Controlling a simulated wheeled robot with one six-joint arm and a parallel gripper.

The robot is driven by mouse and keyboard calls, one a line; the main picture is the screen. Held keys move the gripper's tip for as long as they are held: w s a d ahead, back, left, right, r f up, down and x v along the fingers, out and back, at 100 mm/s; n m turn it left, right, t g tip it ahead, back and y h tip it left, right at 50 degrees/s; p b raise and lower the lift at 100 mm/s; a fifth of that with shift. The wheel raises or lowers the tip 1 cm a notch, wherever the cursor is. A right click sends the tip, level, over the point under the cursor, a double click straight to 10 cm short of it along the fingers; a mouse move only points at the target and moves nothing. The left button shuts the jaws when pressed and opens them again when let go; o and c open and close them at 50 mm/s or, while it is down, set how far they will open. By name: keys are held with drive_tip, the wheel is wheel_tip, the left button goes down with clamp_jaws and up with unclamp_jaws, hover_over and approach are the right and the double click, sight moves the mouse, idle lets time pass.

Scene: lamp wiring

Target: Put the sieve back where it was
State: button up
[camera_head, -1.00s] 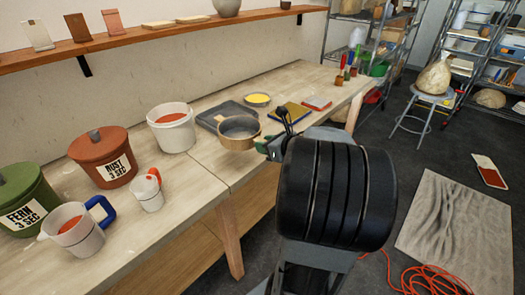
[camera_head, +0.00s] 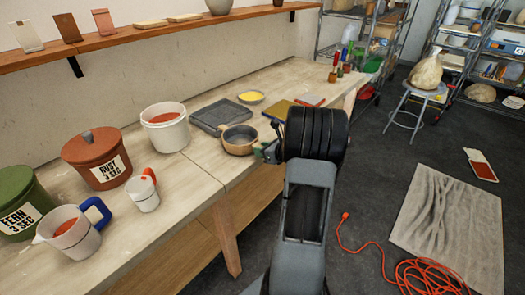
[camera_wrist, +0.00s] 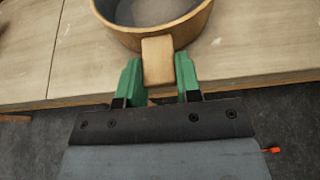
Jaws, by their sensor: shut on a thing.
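The sieve (camera_head: 239,138) is a round, wooden-rimmed pan with a grey mesh floor and a short handle. It is at the front part of the workbench, close to the front right corner of a dark grey tray (camera_head: 205,127). I cannot tell for sure whether it touches the bench top. My gripper (camera_head: 268,151) is at its right side, partly hidden by my arm. In the wrist view, the green fingers (camera_wrist: 158,80) are shut on the sieve's handle (camera_wrist: 158,60), one on each side. The sieve's rim (camera_wrist: 150,35) shows beyond, cut off at the top.
A white bucket (camera_head: 166,128), a Rust pot (camera_head: 95,158), a Fern pot (camera_head: 20,203) and two jugs stand to the left. A yellow dish (camera_head: 251,97) and flat books (camera_head: 283,110) lie behind. An orange cable (camera_head: 425,275) lies on the floor.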

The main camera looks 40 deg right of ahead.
drive_tip(key=shift+f+b, duration=0.45)
drive_tip(key=o, duration=1)
drive_tip(key=shift+r, duration=0.15)
